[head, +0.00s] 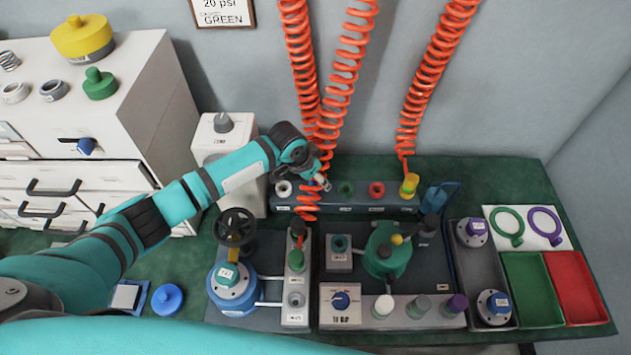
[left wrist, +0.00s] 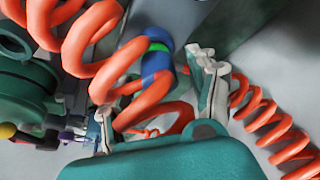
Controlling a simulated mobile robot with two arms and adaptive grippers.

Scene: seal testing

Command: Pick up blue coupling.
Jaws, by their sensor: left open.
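The blue coupling (left wrist: 157,68) shows in the left wrist view, upper middle, with a green band and an orange coiled hose beside it. In the head view it is hidden around my left gripper (head: 322,181), which is at the back rail (head: 330,207). In the left wrist view my left gripper (left wrist: 158,105) is open, its two fingers apart on either side of the hose. The coupling shows between and beyond them; I cannot tell whether a finger touches it. My right gripper does not show.
Orange coiled hoses (head: 345,75) hang close around the gripper. A green fixture (head: 386,256) stands in front. Green (head: 527,280) and red (head: 577,285) trays lie at right.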

